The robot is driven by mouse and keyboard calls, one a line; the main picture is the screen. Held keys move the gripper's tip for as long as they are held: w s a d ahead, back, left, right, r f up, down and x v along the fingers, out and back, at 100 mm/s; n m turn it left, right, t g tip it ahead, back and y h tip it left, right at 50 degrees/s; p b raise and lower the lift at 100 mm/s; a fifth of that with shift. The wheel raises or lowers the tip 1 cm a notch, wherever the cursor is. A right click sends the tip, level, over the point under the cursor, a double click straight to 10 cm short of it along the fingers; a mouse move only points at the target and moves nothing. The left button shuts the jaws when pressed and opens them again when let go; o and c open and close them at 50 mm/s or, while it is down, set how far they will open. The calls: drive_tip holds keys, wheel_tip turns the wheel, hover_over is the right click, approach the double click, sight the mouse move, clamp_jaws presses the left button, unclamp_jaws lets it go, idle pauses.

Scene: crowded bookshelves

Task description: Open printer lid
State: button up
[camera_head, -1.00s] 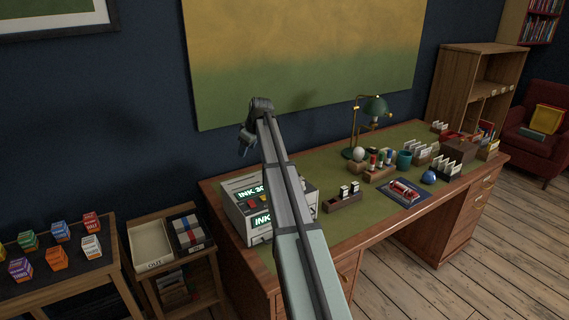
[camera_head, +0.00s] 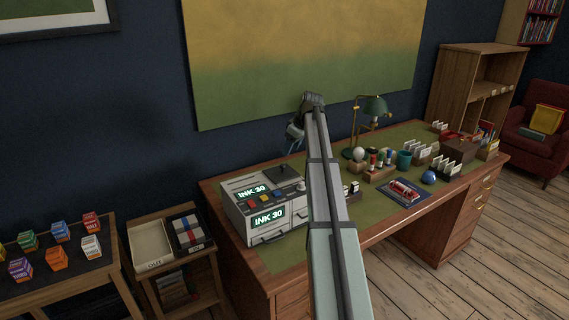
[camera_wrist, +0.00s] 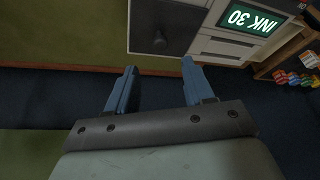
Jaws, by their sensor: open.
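The printer (camera_head: 262,205) is a pale box at the left end of the desk, with dark parts, coloured buttons and two lit "INK 30" displays. A dark panel with a small knob (camera_head: 283,169) is on its top, and looks shut. In the wrist view the dark panel with its round knob (camera_wrist: 159,40) is at the top centre, beside one lit display (camera_wrist: 250,18). My gripper (camera_head: 296,138) is raised above the desk, behind and to the right of the printer. In the wrist view its two blue fingers (camera_wrist: 157,85) are apart with nothing between them.
A side table with an "OUT" tray (camera_head: 150,246) stands left of the desk. The wall is close behind.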

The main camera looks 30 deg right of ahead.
sight(283, 165)
drive_tip(key=x, duration=0.8)
drive_tip(key=shift+w+f, duration=0.2)
drive_tip(key=shift+f, duration=0.1)
drive_tip(key=shift+c, duration=0.2)
clamp_jaws()
